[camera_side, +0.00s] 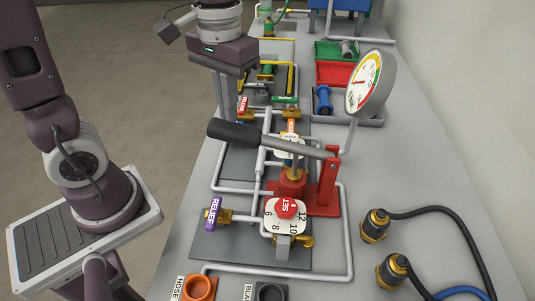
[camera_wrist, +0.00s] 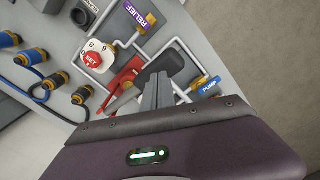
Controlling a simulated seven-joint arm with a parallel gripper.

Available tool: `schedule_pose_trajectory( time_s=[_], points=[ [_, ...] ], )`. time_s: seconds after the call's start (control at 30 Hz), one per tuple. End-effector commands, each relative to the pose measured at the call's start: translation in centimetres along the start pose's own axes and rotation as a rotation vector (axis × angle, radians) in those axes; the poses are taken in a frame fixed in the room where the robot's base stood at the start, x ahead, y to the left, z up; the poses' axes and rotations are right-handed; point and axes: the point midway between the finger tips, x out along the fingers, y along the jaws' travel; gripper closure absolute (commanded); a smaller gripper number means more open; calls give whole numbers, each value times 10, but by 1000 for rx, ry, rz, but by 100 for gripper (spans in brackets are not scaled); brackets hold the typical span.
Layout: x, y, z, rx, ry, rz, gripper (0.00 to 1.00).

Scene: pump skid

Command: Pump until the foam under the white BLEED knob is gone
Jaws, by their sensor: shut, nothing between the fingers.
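The pump handle (camera_side: 235,133) has a thick black grip on a grey lever pivoted at a red bracket (camera_side: 328,180). The lever lies nearly level, with its grip end at left. My gripper (camera_side: 229,112) is shut and empty, pointing down at the far side of the black grip; I cannot tell whether it touches. In the wrist view my closed fingers (camera_wrist: 158,82) overlap the black grip (camera_wrist: 168,62). A blue PUMP tag (camera_wrist: 208,87) is beside it.
A red SET knob (camera_side: 287,208) on a white dial and a purple RELIEF handle (camera_side: 213,216) are in front. A round gauge (camera_side: 370,84) stands right of the lever. Hose couplings (camera_side: 374,226) lie at right. Grey pipes surround the pump.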

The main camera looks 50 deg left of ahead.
Motion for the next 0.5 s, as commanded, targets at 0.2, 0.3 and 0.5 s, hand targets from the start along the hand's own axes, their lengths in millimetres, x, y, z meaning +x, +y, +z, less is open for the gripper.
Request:
schedule_pose_trajectory(
  time_s=[0.2, 0.3, 0.5],
  points=[
    [0, 0, 0, 0, 0, 0, 100],
    [0, 0, 0, 0, 0, 0, 100],
    [-16, 0, -1, 0, 4, 1, 100]
  ],
)
